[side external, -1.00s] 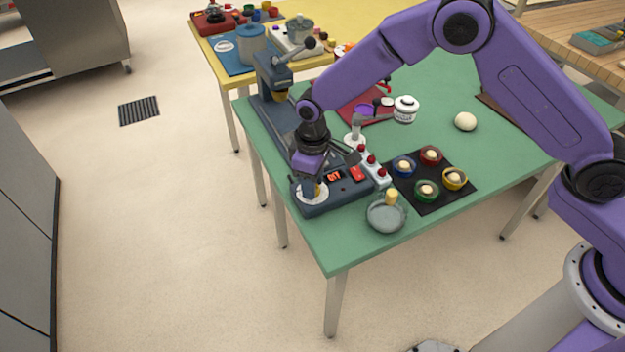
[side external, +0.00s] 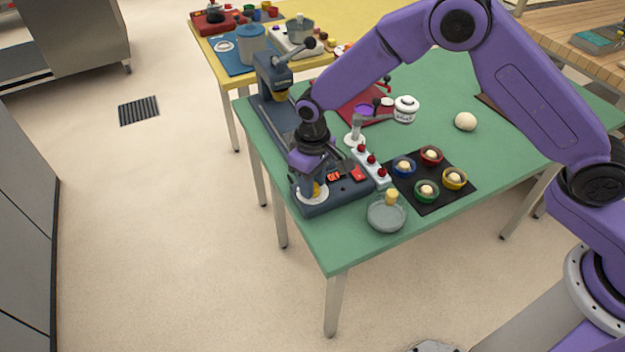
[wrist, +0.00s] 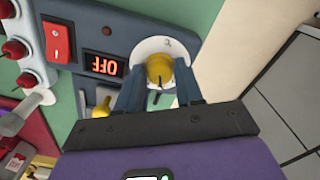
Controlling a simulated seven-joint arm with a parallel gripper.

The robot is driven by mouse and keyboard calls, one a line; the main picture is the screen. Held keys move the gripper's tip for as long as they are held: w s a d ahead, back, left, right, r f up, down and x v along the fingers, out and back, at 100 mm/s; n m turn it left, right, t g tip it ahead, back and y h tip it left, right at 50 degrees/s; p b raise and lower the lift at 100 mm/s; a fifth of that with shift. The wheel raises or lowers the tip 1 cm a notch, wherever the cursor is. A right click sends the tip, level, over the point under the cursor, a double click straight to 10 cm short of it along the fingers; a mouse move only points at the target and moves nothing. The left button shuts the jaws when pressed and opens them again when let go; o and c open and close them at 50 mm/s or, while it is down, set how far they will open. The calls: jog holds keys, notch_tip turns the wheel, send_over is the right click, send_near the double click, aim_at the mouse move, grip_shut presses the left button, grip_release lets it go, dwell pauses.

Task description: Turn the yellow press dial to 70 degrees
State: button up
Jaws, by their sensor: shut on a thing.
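The yellow press dial (wrist: 159,70) sits on a round white plate (wrist: 165,48) on the dark blue press panel (wrist: 115,28). My gripper (wrist: 160,85) is shut on the dial, with one finger on each side of it in the wrist view. In the side external view my gripper (side external: 308,182) points down over the front left of the press base (side external: 340,193), and the dial is mostly hidden by the fingers there. A red display (wrist: 104,65) on the panel reads OFF and appears upside down in the wrist view. The dial's exact angle is not readable.
A grey dish (side external: 387,216) and a black mat (side external: 435,190) with several coloured cups are to the right.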

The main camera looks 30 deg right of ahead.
jog(key=o, duration=1)
jog(key=shift+o, duration=0.2)
jog(key=shift+r, duration=0.1)
notch_tip(320, 180, up, 17)
jog(key=shift+r, duration=0.15)
jog(key=s+d+n, duration=0.3)
jog(key=s+d, duration=0.9)
jog(key=s, duration=0.3)
jog(key=s+d+n, duration=0.4)
jog(key=s+d, duration=0.8)
jog(key=s, duration=0.4)
jog(key=shift+d+r, duration=0.15)
jog(key=shift+r, duration=0.15)
